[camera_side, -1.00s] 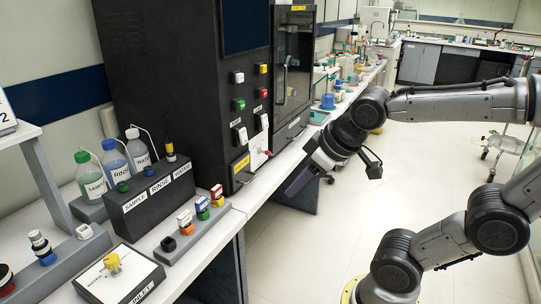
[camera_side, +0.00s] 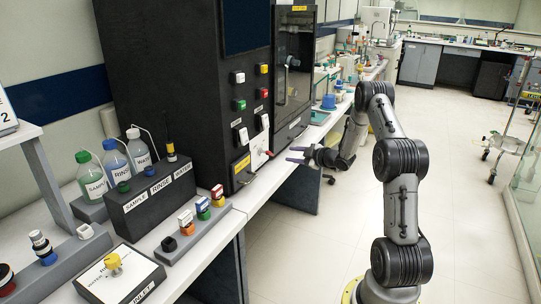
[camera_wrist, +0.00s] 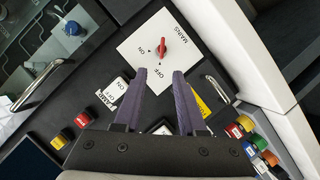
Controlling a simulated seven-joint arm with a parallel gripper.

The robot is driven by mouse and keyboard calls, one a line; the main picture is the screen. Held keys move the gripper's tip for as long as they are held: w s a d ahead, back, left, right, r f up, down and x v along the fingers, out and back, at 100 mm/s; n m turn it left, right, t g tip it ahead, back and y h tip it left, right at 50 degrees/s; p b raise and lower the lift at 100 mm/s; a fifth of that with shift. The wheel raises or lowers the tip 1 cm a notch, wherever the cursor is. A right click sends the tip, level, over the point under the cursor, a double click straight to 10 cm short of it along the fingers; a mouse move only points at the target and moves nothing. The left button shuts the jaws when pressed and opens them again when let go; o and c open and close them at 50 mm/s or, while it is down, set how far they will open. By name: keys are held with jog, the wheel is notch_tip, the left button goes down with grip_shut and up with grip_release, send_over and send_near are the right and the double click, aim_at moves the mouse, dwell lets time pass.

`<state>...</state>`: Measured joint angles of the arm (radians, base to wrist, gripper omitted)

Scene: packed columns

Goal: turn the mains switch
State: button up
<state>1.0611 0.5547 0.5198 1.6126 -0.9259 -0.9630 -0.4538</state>
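The mains switch is a red knob (camera_wrist: 162,48) on a white plate (camera_wrist: 140,60) marked MAINS, ON and OFF, at the top middle of the wrist view. In the side view the white plate (camera_side: 259,151) is on the lower right of the black cabinet front. My gripper (camera_wrist: 162,72) points at the plate with its two purple-grey fingers apart and nothing between them. The knob lies just beyond the fingertips, apart from them. In the side view my gripper (camera_side: 294,155) is in front of the plate, to its right, with open fingers.
A metal handle (camera_wrist: 38,84) is left of the plate in the wrist view and another (camera_wrist: 217,90) is right of it. Coloured buttons (camera_wrist: 84,118) and rocker switches (camera_wrist: 112,90) sit nearby on the panel. The bench (camera_side: 205,246) runs below the cabinet.

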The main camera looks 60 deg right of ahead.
aim_at(271, 154)
jog(key=x, duration=0.9)
jog(key=f+x, duration=0.1)
jog(key=x, duration=0.3)
jog(key=shift+d, duration=0.3)
jog(key=shift+c, duration=0.2)
grip_shut()
